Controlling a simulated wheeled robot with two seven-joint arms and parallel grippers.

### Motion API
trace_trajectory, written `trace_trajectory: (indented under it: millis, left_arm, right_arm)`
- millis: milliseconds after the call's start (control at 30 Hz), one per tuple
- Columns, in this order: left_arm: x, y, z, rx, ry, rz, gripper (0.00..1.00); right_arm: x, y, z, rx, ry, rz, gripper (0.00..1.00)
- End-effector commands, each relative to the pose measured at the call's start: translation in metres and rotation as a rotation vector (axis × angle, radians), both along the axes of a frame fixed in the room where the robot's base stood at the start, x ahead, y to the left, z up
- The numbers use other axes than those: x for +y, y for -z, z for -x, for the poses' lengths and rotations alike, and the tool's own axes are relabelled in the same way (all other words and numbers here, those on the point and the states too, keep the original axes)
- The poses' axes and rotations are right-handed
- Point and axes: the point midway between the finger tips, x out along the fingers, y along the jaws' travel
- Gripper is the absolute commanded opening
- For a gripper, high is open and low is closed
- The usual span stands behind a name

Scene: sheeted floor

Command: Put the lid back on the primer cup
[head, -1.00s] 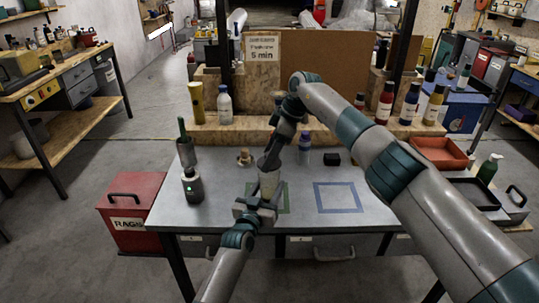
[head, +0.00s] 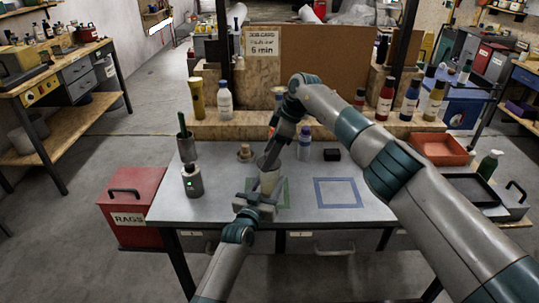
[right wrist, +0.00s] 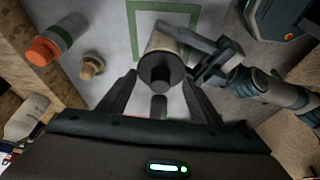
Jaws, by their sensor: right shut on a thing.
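The primer cup (head: 268,181), pale with a grey upper rim, is near the green taped square (head: 285,194).
A grey canister with a green light (head: 192,182) and a dark pot (head: 186,147) stand at the left. A purple-capped bottle (head: 304,146) and a black block (head: 331,155) stand behind. The blue taped square (head: 338,180) is empty. Bottles line the rear ledge.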

Motion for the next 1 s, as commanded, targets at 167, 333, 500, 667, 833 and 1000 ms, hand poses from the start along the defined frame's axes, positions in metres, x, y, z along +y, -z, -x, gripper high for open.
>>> trace_trajectory:
  millis: [167,333,500,667,833,1000]
  left_arm:
    - [0.0,0.0,0.0,0.001,0.0,0.0,0.08]
    - [0.0,0.0,0.0,0.001,0.0,0.0,0.08]
    - [0.0,0.0,0.0,0.001,0.0,0.0,0.08]
    - [0.0,0.0,0.0,0.001,0.0,0.0,0.08]
    - [0.0,0.0,0.0,0.001,0.0,0.0,0.08]
    - [0.0,0.0,0.0,0.001,0.0,0.0,0.08]
  right_arm:
    - [0.0,0.0,0.0,0.0,0.0,0.0,0.38]
    - [0.0,0.003,0.0,0.0,0.0,0.0,0.38]
    - [0.0,0.006,0.0,0.0,0.0,0.001,0.38]
    - [0.0,0.008,0.0,0.0,0.0,0.001,0.38]
    - [0.0,0.011,0.0,0.0,0.0,0.001,0.38]
    - [0.0,0.012,0.0,0.0,0.0,0.001,0.73]
